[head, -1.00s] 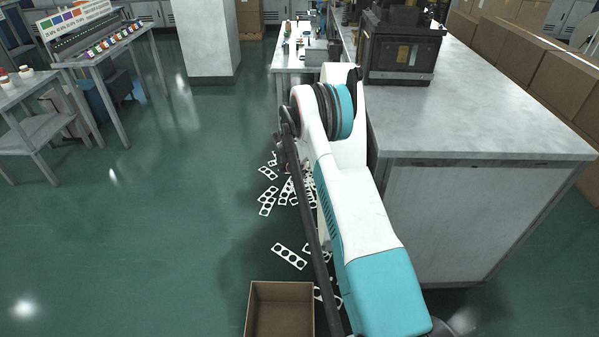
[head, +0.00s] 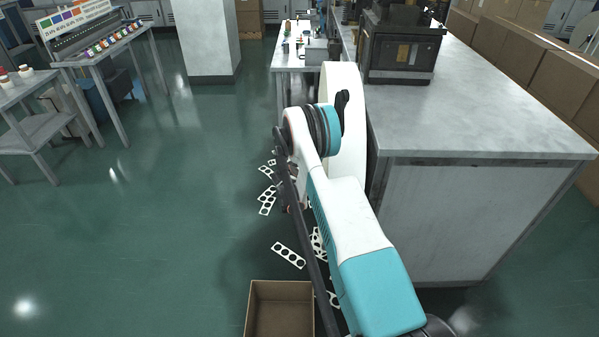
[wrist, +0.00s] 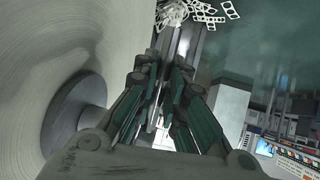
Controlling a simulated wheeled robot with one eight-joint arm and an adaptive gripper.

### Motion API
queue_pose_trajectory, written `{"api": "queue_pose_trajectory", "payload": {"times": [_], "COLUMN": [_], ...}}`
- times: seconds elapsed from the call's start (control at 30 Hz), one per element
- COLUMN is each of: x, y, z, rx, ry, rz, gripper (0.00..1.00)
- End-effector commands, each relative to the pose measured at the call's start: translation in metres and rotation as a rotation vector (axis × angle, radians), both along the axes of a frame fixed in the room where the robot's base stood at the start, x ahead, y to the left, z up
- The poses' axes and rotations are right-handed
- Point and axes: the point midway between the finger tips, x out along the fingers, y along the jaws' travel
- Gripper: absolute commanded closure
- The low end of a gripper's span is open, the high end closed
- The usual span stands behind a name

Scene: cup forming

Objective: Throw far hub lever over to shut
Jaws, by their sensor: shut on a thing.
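A large pale reel (head: 349,140) stands by the near left corner of the grey bench, partly behind my arm. In the wrist view its broad round face (wrist: 45,35) fills the left side, with a grey round hub (wrist: 75,115) on it. My gripper (wrist: 174,65) is beside this face, its fingers shut on a narrow grey bar, which looks like the far hub lever (wrist: 187,38). The fingers hide much of the bar, and its joint to the hub is not clear. In the head view my arm hides the lever and my fingertips.
Punched strips (head: 288,256) litter the green floor under my arm. An open brown box (head: 281,309) stands at the front. The grey bench (head: 470,125) is at right, with a dark machine (head: 402,50). The floor to the left is clear up to the side tables.

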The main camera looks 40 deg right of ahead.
Motion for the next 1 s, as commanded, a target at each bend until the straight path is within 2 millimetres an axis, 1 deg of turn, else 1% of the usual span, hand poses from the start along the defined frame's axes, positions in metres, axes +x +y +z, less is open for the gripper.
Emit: {"api": "queue_pose_trajectory", "payload": {"times": [0.03,0.2,0.4,0.97,1.0], "x": [0.002,0.007,0.011,0.013,0.013], "y": [-0.001,-0.005,-0.008,-0.009,-0.009], "z": [-0.003,-0.006,-0.007,-0.007,-0.007], "rx": [-0.021,-0.080,-0.125,-0.145,-0.145], "ry": [-0.027,-0.107,-0.166,-0.193,-0.193], "rz": [0.002,0.000,0.000,0.000,-0.001], "gripper": [1.00,1.00,1.00,1.00,0.84]}}
